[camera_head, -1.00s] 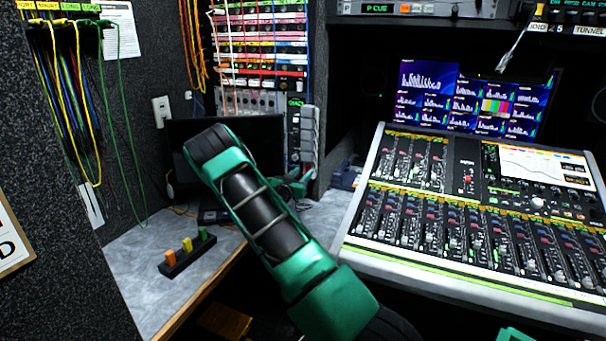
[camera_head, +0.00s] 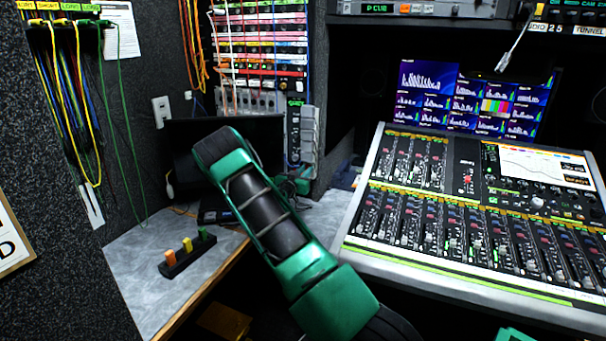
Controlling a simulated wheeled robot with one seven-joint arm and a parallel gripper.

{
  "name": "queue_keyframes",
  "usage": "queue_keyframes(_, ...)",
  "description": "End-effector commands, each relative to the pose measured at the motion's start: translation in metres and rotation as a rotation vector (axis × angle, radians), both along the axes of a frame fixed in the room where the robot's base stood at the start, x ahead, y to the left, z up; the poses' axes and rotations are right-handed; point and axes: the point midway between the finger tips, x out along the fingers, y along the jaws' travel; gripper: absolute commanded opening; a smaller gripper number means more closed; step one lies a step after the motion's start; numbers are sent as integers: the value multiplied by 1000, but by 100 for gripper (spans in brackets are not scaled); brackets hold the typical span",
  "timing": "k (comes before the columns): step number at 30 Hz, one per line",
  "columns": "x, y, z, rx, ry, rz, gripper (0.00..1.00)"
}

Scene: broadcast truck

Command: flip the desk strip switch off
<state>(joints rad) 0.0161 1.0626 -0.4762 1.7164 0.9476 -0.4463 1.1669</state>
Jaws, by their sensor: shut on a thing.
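My green and black arm (camera_head: 262,210) reaches from the bottom middle up and left over the desk, then bends away at its black joint. Green parts at the far end of my arm (camera_head: 298,183) show just right of it, low beside the grey upright unit with a column of blocks (camera_head: 308,136). My gripper's fingertips and whatever is between them are hidden or too small to make out. I cannot make out a switch clearly labelled as the desk strip's. A low black strip (camera_head: 178,268) with orange, yellow and green upright pieces lies on the grey desk (camera_head: 135,262).
A dark monitor (camera_head: 185,140) stands behind my arm. A white switch plate (camera_head: 160,112) is on the left wall. Coloured cables (camera_head: 75,110) hang there. A mixing console (camera_head: 470,215) fills the right side. The desk's front left is clear.

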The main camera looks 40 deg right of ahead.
Motion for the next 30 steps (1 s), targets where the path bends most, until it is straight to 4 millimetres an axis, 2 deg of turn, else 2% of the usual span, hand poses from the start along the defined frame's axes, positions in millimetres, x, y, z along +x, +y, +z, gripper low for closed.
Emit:
queue_keyframes(18, 2, 1, -11, -258, -105, 4, 0)
queue_keyframes(30, 3, 2, -10, -301, -126, 7, 0)
